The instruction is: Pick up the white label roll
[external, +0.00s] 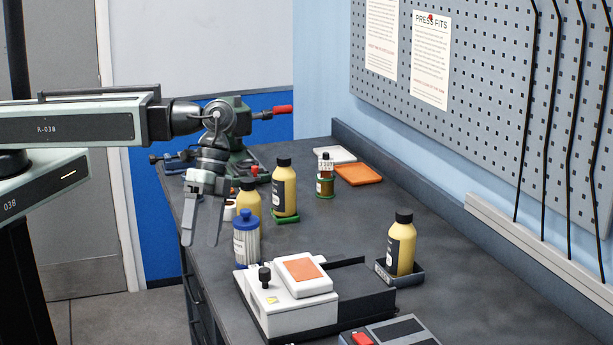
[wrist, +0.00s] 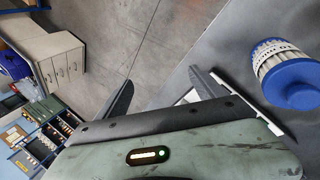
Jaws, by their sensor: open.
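A small white roll (external: 229,208), which looks like the label roll, stands on the bench in the external view. It is partly hidden behind my gripper's right finger and close to a yellow bottle. My gripper (external: 201,240) points down near the bench's left edge, open and empty, just left of the roll in the picture. In the wrist view my gripper's fingers (wrist: 160,78) are spread with floor between them. The roll cannot be made out clearly there; a white edge (wrist: 192,98) shows behind the right finger, and I cannot tell what it is.
Yellow bottles (external: 285,190) stand behind. A white device (external: 285,312) fills the front. A green vise (external: 235,120) is at the back.

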